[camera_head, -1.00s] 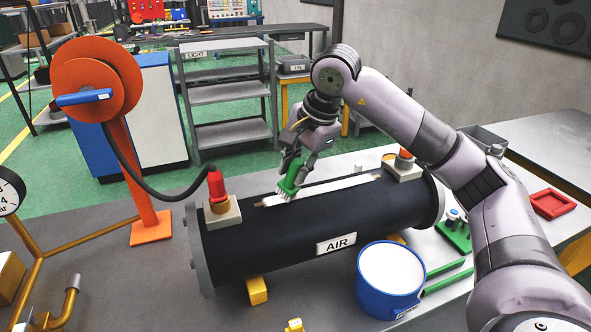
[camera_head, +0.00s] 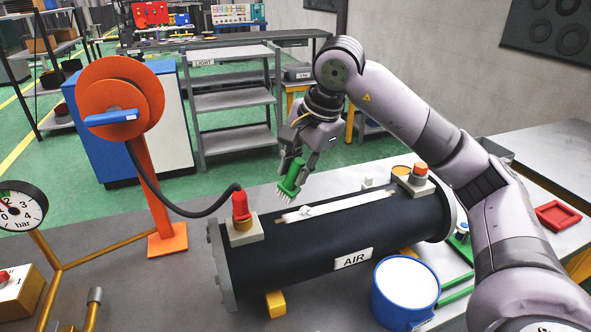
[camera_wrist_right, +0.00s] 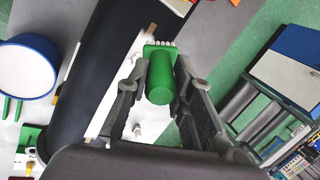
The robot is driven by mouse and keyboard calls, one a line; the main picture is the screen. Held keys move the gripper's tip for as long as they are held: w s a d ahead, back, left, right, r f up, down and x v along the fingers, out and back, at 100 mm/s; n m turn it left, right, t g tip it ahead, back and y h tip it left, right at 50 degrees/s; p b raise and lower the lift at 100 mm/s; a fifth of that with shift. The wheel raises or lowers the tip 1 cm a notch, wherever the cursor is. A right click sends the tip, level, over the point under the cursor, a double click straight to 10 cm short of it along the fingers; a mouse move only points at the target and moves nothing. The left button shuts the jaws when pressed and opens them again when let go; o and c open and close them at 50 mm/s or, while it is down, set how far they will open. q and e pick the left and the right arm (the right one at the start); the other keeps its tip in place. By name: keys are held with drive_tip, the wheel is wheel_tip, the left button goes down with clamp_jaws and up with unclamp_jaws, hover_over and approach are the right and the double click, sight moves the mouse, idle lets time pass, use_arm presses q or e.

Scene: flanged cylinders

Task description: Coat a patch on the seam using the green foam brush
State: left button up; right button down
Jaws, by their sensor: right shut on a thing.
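A black flanged cylinder (camera_head: 330,235) labelled AIR lies across the table, with a pale seam strip (camera_head: 350,204) along its top. White blobs (camera_head: 303,212) show on the strip near its left end. My right gripper (camera_head: 300,160) is shut on the green brush (camera_head: 291,176), whose pale bristles point down. The bristles appear apart from the strip, above or behind its left end. The right wrist view shows the green handle (camera_wrist_right: 161,80) between both fingers, beside the strip (camera_wrist_right: 118,85). My left gripper is not in view.
A blue pot (camera_head: 405,290) with white contents stands in front of the cylinder's right part. A red-topped fitting (camera_head: 241,207) with a hose and an orange-topped fitting (camera_head: 420,173) rise from the cylinder's ends. An orange reel stand (camera_head: 150,180) and a gauge (camera_head: 20,208) stand at left.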

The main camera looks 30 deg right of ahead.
drive_tip(key=shift+r+p, duration=0.6)
drive_tip(key=shift+r, duration=0.65)
